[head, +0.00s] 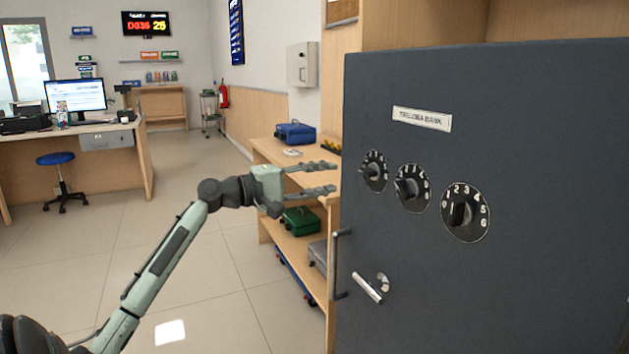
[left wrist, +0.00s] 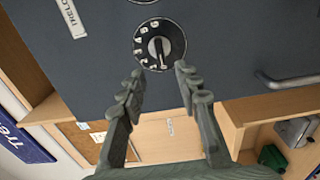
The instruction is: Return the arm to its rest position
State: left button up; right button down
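My left arm reaches in from the left in the head view. Its gripper (head: 334,178) is open and empty, with its two fingers apart and pointing at the left edge of the dark grey safe door (head: 540,130). In the left wrist view the open fingers (left wrist: 160,72) point toward a black numbered dial (left wrist: 160,45) on the door, with nothing between them. In the head view the door carries a left dial (head: 373,170), a middle dial (head: 411,188) and a right dial (head: 464,212). My right gripper is not in view.
A lever handle (head: 368,288) and a vertical pull bar (head: 340,262) project from the door. Behind the gripper, a wooden shelf unit (head: 262,150) holds a blue box (head: 296,133) and a green box (head: 300,221). The tiled floor (head: 60,270) at left is open.

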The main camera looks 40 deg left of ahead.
pick_arm(q)
jog(key=shift+v, duration=1.2)
jog(key=s+d+f+m+g+y, duration=0.2)
jog(key=f+g, duration=0.1)
jog(key=f, duration=1.1)
jog(key=s+d+f+m+g+y, duration=0.1)
jog(key=s+d+f+g, duration=0.1)
jog(key=f, duration=1.2)
jog(key=s+d+f+m+g+y, duration=0.2)
jog(key=s+f+g, duration=0.1)
jog(key=f, duration=1.1)
jog(key=s+d+f+m+g+y, duration=0.1)
jog(key=s+d+f+m+g, duration=0.1)
jog(key=s+f, duration=0.5)
jog(key=s+d+f+m+g+y, duration=0.1)
jog(key=s+d+f+m+g, duration=0.1)
jog(key=s+d+f+m, duration=0.3)
jog(key=s+d+f+m+g+y, duration=0.1)
jog(key=s+d+f+m+g, duration=0.1)
jog(key=s+d+f, duration=0.5)
jog(key=s+f+m, duration=0.1)
jog(key=s+f, duration=0.3)
jog(key=shift+s+d+m, duration=0.15)
jog(key=shift+s+m, duration=0.15)
